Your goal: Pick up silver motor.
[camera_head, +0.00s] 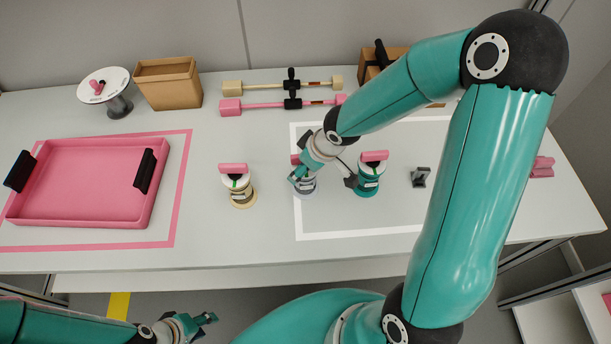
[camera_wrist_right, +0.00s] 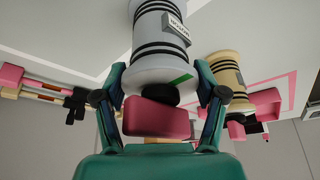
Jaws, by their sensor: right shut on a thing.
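The silver motor (camera_head: 306,187) is in the white-outlined area, partly hidden by my right gripper (camera_head: 322,172). In the right wrist view the silver motor (camera_wrist_right: 160,45) shows a grey body with black rings, a label and a pink top handle (camera_wrist_right: 155,118). My right gripper (camera_wrist_right: 160,92) is shut on it, with one finger on each side of its top end. I cannot tell whether its base touches the table. My left gripper (camera_head: 207,324) is low in front of the table, open and empty, away from the motors.
A teal motor (camera_head: 368,180) stands close to the right of the silver one. A cream motor (camera_head: 240,190) stands to the left. A pink tray (camera_head: 85,215) lies at the left. A brown box (camera_head: 168,85), a round stand (camera_head: 104,82) and two bars (camera_head: 250,104) are behind.

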